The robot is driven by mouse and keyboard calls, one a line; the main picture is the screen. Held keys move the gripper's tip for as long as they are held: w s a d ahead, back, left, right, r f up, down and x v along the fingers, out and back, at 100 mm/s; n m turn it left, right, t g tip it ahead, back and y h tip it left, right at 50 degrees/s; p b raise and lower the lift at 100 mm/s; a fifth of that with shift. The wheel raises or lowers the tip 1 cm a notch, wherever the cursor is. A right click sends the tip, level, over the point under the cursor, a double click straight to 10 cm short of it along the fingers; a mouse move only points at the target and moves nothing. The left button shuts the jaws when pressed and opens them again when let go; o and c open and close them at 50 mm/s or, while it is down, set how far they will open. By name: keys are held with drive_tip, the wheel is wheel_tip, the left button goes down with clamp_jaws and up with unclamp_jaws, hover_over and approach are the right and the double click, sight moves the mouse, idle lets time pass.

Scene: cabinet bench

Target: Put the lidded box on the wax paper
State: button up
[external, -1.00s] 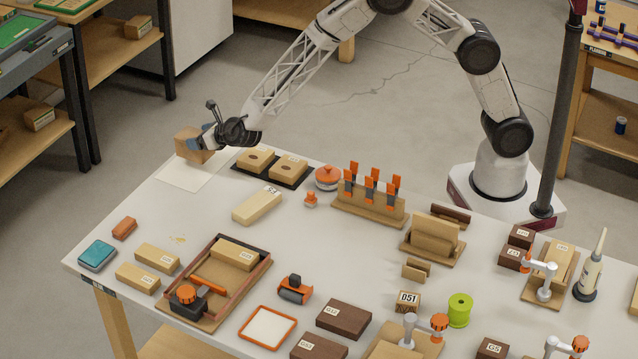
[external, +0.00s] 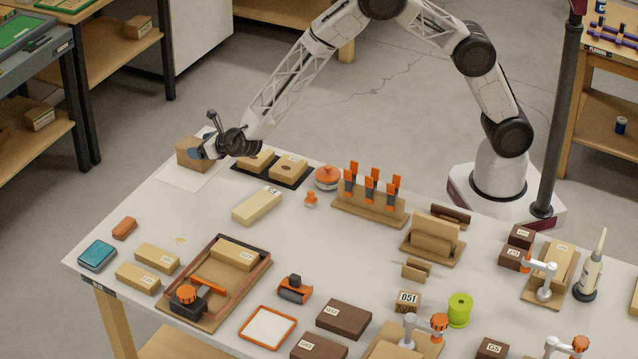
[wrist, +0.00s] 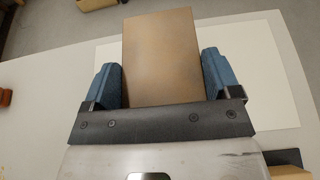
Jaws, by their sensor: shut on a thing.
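The lidded box (external: 189,154) is a plain brown box at the far left corner of the bench. In the wrist view the box (wrist: 162,55) sits between the two blue fingers of my gripper (wrist: 162,80), which is shut on it. The wax paper (external: 178,181) is a pale sheet on the bench under and in front of the box. In the wrist view the paper (wrist: 265,60) shows on both sides of the box. My gripper (external: 205,148) reaches it from the right. I cannot tell whether the box touches the paper; its underside is hidden.
A black mat (external: 240,169) with two wooden blocks lies just right of the paper. A long pale block (external: 257,206) and an orange round-topped piece (external: 327,178) are nearby. The bench (external: 165,217) is clear in front of the paper. The bench's far edge is close behind.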

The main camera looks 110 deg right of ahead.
drive_tip(key=o, duration=1.1)
drive_tip(key=shift+f, duration=0.1)
drive_tip(key=shift+c, duration=0.2)
drive_tip(key=shift+s+a+r, duration=0.2)
drive_tip(key=shift+a+r, duration=0.05)
drive_tip(key=shift+r, duration=0.05)
drive_tip(key=v, duration=1.1)
drive_tip(key=shift+s+a+r, duration=0.1)
drive_tip(key=shift+s+r, duration=0.05)
